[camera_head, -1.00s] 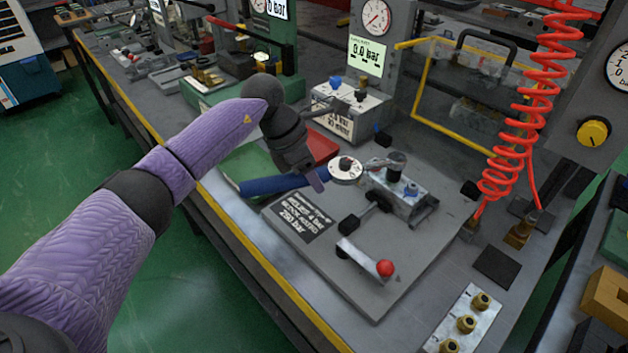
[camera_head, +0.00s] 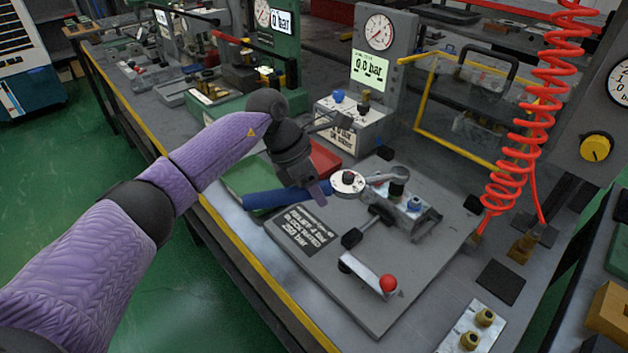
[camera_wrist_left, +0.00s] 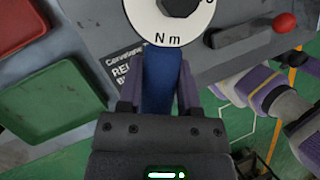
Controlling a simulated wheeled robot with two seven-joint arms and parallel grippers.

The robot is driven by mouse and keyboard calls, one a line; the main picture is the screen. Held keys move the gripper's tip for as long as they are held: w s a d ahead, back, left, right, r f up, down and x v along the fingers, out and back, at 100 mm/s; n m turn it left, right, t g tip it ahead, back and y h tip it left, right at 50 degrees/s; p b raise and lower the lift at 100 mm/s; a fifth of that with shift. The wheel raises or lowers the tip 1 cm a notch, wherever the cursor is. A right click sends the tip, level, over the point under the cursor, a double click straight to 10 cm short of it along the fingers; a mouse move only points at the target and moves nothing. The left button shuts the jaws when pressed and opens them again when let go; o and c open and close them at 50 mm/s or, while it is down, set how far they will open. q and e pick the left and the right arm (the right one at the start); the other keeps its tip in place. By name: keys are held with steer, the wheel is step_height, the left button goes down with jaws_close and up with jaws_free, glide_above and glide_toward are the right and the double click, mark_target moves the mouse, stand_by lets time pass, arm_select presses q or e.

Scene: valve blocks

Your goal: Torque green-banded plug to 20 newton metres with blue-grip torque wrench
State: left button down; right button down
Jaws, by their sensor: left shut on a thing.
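The blue-grip torque wrench (camera_head: 275,199) has a round white dial (camera_head: 348,183) and a metal head (camera_head: 399,172). My left gripper (camera_head: 318,188) is shut on its blue handle; the wrist view shows the handle (camera_wrist_left: 160,82) between both fingers. The wrench lies roughly level, its head above the metal valve block (camera_head: 425,213). A black plug (camera_head: 397,189) stands just below the head, and a blue-topped fitting (camera_head: 414,203) is beside it. I cannot tell whether the head touches the plug, nor see a green band. A purple arm part (camera_wrist_left: 265,92), likely my right arm, shows in the wrist view; its gripper is unclear.
The block sits on a grey plate (camera_head: 375,315) with a red-knobbed lever (camera_head: 387,283). Green (camera_head: 240,174) and red (camera_head: 325,157) trays lie behind the handle. A gauge stand (camera_head: 384,60) reads 0.0 bar. A red coiled hose (camera_head: 525,130) hangs at right.

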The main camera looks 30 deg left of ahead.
arm_select(q)
steer(key=shift+s+d+r+n+p, duration=0.15)
steer(key=shift+s+d+n+p, duration=0.25)
steer(key=shift+p, duration=0.5)
steer(key=shift+s, duration=0.1)
